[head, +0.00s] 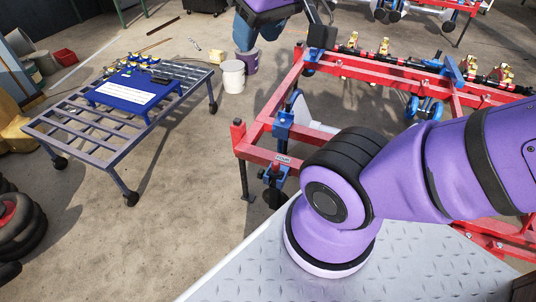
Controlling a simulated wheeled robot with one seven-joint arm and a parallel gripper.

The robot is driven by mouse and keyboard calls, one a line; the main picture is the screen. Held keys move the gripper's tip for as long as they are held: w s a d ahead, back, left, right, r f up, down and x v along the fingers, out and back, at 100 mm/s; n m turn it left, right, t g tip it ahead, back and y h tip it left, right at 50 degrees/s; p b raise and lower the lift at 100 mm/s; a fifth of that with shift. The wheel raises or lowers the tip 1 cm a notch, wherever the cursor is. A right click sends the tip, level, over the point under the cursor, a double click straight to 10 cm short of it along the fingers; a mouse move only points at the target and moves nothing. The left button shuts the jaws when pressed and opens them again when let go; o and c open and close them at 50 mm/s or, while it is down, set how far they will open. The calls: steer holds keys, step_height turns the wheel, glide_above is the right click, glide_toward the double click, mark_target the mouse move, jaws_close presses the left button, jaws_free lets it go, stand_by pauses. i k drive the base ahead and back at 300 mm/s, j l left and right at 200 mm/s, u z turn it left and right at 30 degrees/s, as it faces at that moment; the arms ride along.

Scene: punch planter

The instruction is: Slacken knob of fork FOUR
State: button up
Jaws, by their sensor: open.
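The red planter frame (355,67) stands right of centre. A small pale label (283,159) is on its near left bar; its lettering is too small to read surely. A blue upright bracket (284,127) stands beside the label, with dark wheel and knob-like parts (272,178) below it. I cannot tell which part is the knob of fork FOUR. My purple arm crosses the lower right, in front of part of the frame, and leaves at the right edge.
A grey slatted trolley (62,127) with a blue panel (135,88) stands at the left. Black tyres (20,228) lie at the lower left. Concrete floor between trolley and frame is clear.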

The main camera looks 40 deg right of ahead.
mark_target(260, 173)
steer(key=i+j+z, duration=0.25)
steer(key=z, duration=0.2)
steer(key=i+j+z, duration=0.55)
steer(key=j+z, duration=0.15)
steer(key=z, duration=0.2)
steer(key=i+j+z, duration=0.15)
steer(key=j+z, duration=0.85)
steer(key=z, duration=0.2)
steer(key=u, duration=0.3)
steer(key=k+j, duration=0.1)
steer(key=j, duration=0.75)
steer(key=k+j, duration=0.15)
steer(key=j, duration=0.3)
steer(key=k+j, duration=0.1)
steer(key=j, duration=0.3)
steer(key=z, duration=0.05)
